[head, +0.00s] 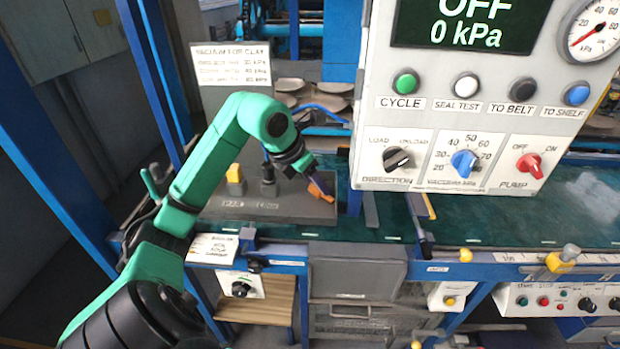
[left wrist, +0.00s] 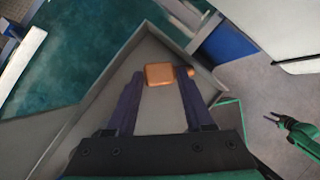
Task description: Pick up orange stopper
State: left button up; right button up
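The orange stopper (head: 321,194) lies in a grey tray (head: 225,206) on the green bench in the head view. It also shows in the left wrist view (left wrist: 159,74), near the tray's corner. My left gripper (head: 314,181) reaches down to it from the left. In the left wrist view, the fingers of my left gripper (left wrist: 161,78) stand apart, with the stopper between their tips. A firm hold on it does not show. A green and black arm end, likely my right gripper (left wrist: 273,118), is small at the right; its fingers are unclear.
A yellow-topped stopper (head: 235,180) and a dark one (head: 268,182) stand in the tray, left of my gripper. The control panel (head: 455,120) hangs close on the right, with a blue post below its left edge. The green bench top (head: 500,228) is mostly clear further right.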

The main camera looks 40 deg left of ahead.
pick_arm(q)
jog(key=shift+s+d+f, duration=0.15)
jog(key=shift+d+f, duration=0.05)
jog(key=shift+f, duration=0.3)
grip_shut()
